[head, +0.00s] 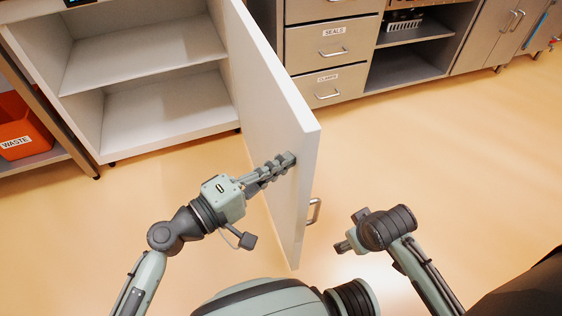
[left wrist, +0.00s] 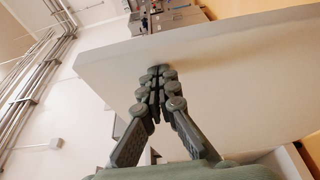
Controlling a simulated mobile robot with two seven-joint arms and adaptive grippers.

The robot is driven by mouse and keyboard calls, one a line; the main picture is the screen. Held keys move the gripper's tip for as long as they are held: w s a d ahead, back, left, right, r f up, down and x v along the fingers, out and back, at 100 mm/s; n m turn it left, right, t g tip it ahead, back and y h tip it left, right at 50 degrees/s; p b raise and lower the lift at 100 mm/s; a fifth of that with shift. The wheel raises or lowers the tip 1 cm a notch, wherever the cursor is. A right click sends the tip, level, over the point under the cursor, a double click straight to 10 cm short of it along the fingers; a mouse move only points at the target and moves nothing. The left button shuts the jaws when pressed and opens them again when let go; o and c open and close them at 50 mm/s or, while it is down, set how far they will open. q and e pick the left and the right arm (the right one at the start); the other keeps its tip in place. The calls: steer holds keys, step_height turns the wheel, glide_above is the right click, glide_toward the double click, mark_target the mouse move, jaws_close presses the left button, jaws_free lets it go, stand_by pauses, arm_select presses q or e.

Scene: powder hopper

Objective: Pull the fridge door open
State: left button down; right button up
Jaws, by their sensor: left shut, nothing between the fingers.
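The white fridge door (head: 262,110) stands wide open in the head view, swung out from the white cabinet. Its handle (head: 314,211) is on the door's far face, near the free edge. The fridge interior (head: 150,75) shows empty white shelves. My left gripper (head: 288,160) is shut and empty, with its fingertips at the door's inner face near the free edge. In the left wrist view the closed fingertips (left wrist: 158,72) are close to or touching the white door panel (left wrist: 230,75). My right gripper (head: 343,246) is right of the door, apart from the handle; its fingers are mostly hidden.
An orange waste bin (head: 25,128) sits on a shelf at the left. Drawers (head: 333,45) and an open shelf unit (head: 410,62) stand behind the door at the right. The floor (head: 450,150) right of the door is clear.

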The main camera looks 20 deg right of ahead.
arm_select(q)
steer(key=v, duration=1.2)
